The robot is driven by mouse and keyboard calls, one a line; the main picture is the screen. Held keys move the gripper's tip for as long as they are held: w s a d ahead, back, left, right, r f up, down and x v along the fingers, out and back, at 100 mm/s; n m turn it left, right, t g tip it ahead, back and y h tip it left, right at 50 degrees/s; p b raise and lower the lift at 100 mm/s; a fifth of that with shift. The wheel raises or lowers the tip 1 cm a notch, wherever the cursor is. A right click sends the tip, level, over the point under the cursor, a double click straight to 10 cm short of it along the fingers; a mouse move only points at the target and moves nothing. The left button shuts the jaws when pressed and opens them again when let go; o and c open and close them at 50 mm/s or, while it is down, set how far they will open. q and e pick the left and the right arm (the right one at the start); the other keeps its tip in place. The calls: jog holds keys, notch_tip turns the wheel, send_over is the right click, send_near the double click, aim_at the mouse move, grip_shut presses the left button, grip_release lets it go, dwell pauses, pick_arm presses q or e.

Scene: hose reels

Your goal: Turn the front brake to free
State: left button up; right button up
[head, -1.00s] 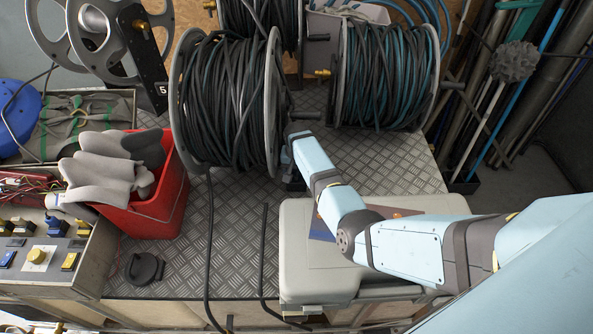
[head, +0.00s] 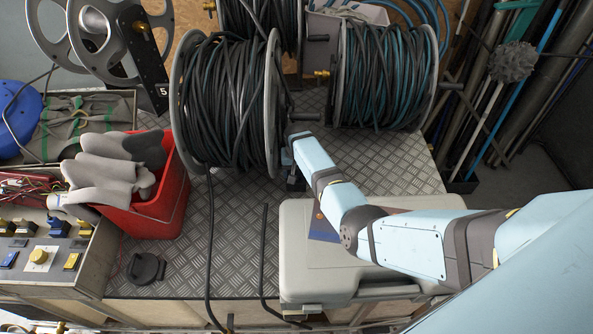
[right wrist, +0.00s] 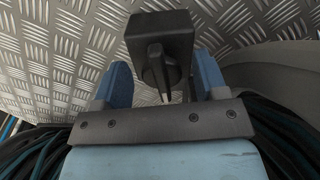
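The front reel (head: 228,100), wound with dark hose, stands on the checker-plate deck. The front brake (right wrist: 159,38) shows in the right wrist view as a black block with a black lever knob (right wrist: 157,70), its narrow end toward my gripper. My right gripper (right wrist: 160,84) has its two blue fingers apart, one on each side of the knob, with gaps visible. In the head view, my right gripper (head: 292,170) is low beside the reel's right flange, and the arm mostly hides the brake. My left gripper is not in view.
A second reel (head: 385,75) stands behind to the right. A grey case (head: 310,270) lies under my right forearm. A red bin (head: 160,205) with grey gloves stands left of the front reel. Loose hose (head: 210,250) hangs over the deck's front edge.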

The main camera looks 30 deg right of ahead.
aim_at(297, 172)
jog(key=shift+r, duration=0.1)
jog(key=shift+r, duration=0.35)
notch_tip(297, 172, up, 7)
jog(key=shift+f+p, duration=0.2)
jog(key=shift+p, duration=0.1)
dwell(0.3)
